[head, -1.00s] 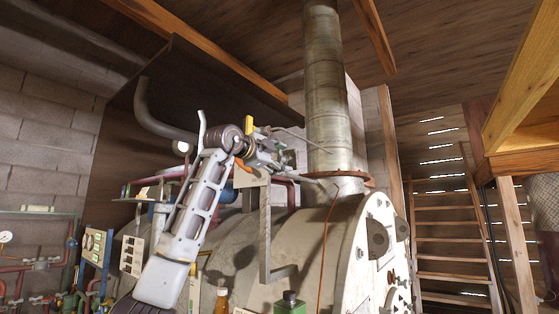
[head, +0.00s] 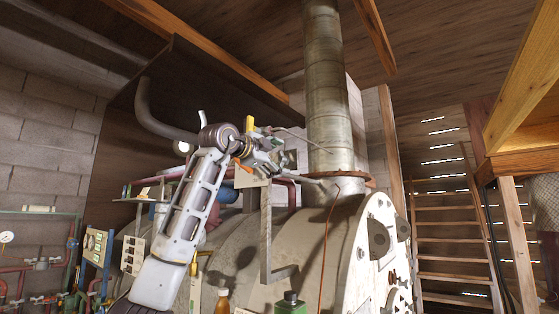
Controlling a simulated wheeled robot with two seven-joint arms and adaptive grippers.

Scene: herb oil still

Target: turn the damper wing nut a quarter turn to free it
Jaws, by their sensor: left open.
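My left gripper (head: 279,158) is open, up beside the flue pipe (head: 328,90), a little left of it. It is above the top of a grey upright bracket (head: 265,235) with a pale plate (head: 252,179). A thin rod (head: 300,178) runs from near the bracket top toward the base of the flue. I cannot make out the damper wing nut; it is too small or hidden behind the gripper. I cannot tell whether the fingers touch anything. My right gripper is not in view.
The large pale boiler drum (head: 310,235) fills the space below. A brown bottle (head: 223,301) and a green can (head: 290,303) stand at the front. A curved grey pipe (head: 150,115) and dark hood lie left. Wooden stairs (head: 450,235) rise at right.

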